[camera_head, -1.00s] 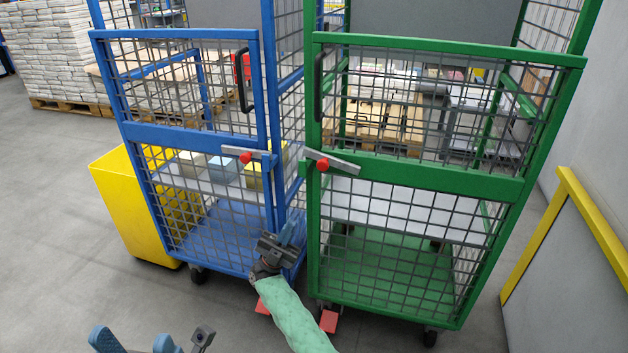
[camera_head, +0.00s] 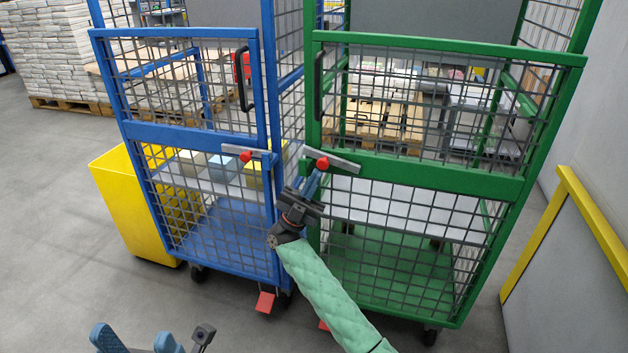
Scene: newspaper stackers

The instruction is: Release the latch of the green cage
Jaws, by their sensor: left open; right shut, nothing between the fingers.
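The green cage (camera_head: 423,172) stands right of centre with its door frame facing me. Its latch (camera_head: 334,159) is a grey metal bar with a red knob (camera_head: 322,163), lying slightly tilted across the left post. My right gripper (camera_head: 313,184), on the green-sleeved arm, is shut and empty. Its blue fingertips are just below the latch, close to the red knob; I cannot tell whether they touch. My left gripper (camera_head: 137,340) is open and empty at the bottom left edge, far from the cage.
A blue cage (camera_head: 200,138) with a similar red-knobbed latch (camera_head: 246,156) stands close on the left. A yellow bin (camera_head: 118,195) is beside it. A yellow-edged panel (camera_head: 592,218) bounds the right side. The grey floor in front is clear.

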